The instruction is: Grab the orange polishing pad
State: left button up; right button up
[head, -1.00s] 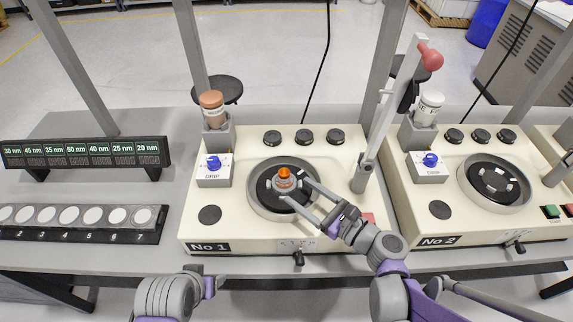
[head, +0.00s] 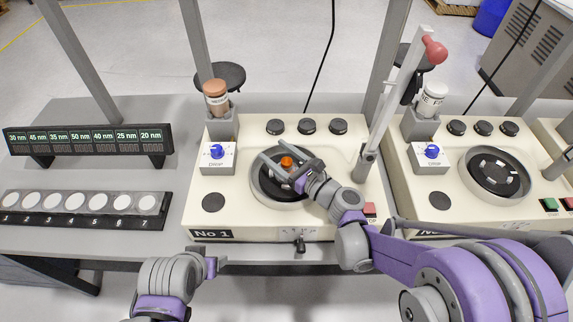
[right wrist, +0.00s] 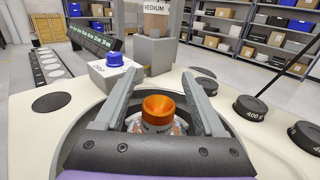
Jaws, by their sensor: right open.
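The orange polishing pad (head: 287,162) has a bright orange, dished top and sits on the dark round plate of the cream machine marked No 1. In the right wrist view the pad (right wrist: 163,105) shows between my two fingers, with printed lettering on its lower part. My right gripper (head: 271,149) is open, with one finger on each side of the pad. Gaps show between the fingers and the orange top; the palm hides the pad's lower front. My left gripper (head: 212,265) is at the front edge of the bench, away from the pad; its jaw state is unclear.
A grey post with a red knob (head: 434,50) stands right of the plate. Machine No 2 (head: 440,201) is at right. A rack of white discs (head: 82,222) lies far left.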

jog(key=shift+c, duration=0.3)
grip_shut()
dwell(0.3)
